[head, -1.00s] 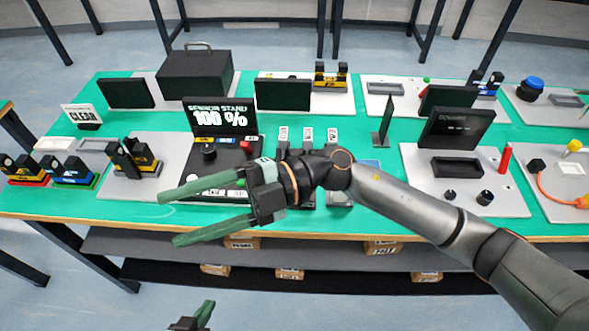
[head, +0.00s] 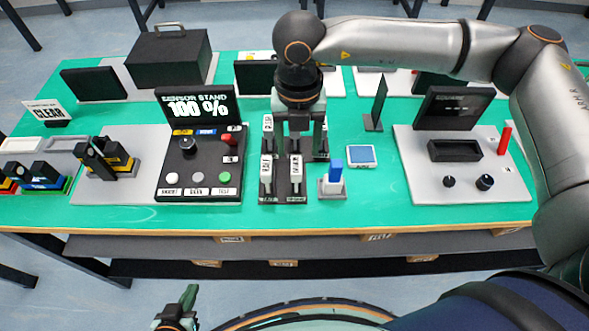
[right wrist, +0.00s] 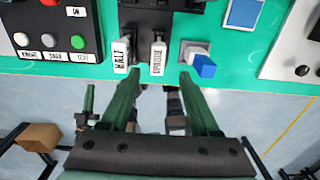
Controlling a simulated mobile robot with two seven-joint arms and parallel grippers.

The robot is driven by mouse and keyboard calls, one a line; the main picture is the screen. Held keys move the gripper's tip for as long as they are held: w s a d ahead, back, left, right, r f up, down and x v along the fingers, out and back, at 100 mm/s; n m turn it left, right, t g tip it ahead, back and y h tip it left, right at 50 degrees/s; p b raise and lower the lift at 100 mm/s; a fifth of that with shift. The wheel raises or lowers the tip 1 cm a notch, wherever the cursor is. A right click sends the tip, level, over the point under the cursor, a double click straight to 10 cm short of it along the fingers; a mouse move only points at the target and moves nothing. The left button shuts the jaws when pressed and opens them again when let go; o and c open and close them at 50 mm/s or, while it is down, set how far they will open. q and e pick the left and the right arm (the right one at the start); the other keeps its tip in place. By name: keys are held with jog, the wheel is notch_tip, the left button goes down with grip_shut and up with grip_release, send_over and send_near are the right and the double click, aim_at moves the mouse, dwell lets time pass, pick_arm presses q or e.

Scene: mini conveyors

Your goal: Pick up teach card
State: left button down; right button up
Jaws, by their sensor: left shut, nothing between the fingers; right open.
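No card is readable as the teach card. Small labelled white cards stand in a dark rack (head: 283,199). Its front pair is a left card (head: 266,170) and a right card (head: 296,170); they also show in the right wrist view, left (right wrist: 121,55) and right (right wrist: 158,58). My right gripper (head: 300,146) is open and points down over the rack, its fingers hiding part of the back cards. In the right wrist view the open, empty fingers (right wrist: 158,82) show below the front cards. My left gripper (head: 182,309) is shut and empty, low in front of the table.
A sensor stand console (head: 199,194) reading 100 % stands left of the rack. Right of it are a blue block in a grey holder (head: 331,188) and a flat blue-white square (head: 361,155). A panel with a black screen (head: 453,108) is further right. Green table is clear between them.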

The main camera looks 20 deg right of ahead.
aim_at(296, 165)
notch_tip(296, 165, down, 9)
jog(key=shift+w+a+f+p, duration=0.1)
jog(key=shift+p, duration=0.5)
jog(key=shift+c, duration=0.3)
grip_shut()
